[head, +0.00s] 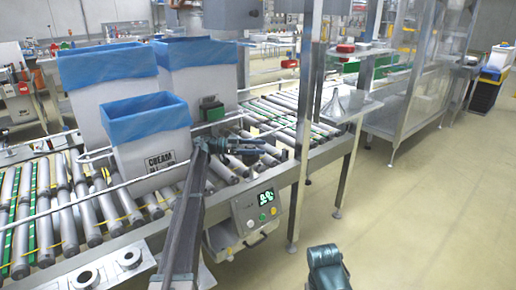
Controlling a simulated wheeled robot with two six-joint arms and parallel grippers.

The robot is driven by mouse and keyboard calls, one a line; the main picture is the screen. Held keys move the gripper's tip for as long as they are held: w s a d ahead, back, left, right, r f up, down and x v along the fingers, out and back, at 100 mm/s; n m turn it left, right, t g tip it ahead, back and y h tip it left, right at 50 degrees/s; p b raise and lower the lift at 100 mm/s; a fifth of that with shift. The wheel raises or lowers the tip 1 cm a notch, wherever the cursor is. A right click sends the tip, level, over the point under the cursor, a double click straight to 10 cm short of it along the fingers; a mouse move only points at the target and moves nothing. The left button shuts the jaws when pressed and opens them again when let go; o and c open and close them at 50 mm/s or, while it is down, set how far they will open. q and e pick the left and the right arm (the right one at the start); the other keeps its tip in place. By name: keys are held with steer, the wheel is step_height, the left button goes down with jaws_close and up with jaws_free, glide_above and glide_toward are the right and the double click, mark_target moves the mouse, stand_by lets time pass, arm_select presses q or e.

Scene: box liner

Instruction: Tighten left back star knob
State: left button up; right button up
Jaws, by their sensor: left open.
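My left gripper (256,148) reaches in on a long dark arm from the bottom of the head view. It is open, with its fingers pointing right over the conveyor rollers, close to the guide rail. I cannot make out a star knob clearly; any knob near the fingers is too small or hidden by the gripper. A dark box with a green face (211,109) sits by the rail just behind the gripper.
White boxes with blue liners stand on the roller conveyor; the nearest box (150,150) reads "CREAM". A control panel (257,211) hangs on the conveyor's front. A steel post (305,120) stands right of the gripper. The floor (420,220) at right is clear.

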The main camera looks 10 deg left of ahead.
arm_select(q)
steer(key=shift+r+p, duration=0.4)
steer(key=shift+r, duration=0.2)
step_height(320, 180, up, 2)
steer(key=shift+r+p, duration=0.1)
steer(key=shift+p, duration=1)
steer(key=s+d, duration=0.4)
steer(key=s, duration=1.1)
steer(key=shift+s+r+p, duration=0.25)
steer(key=shift+r+p, duration=0.2)
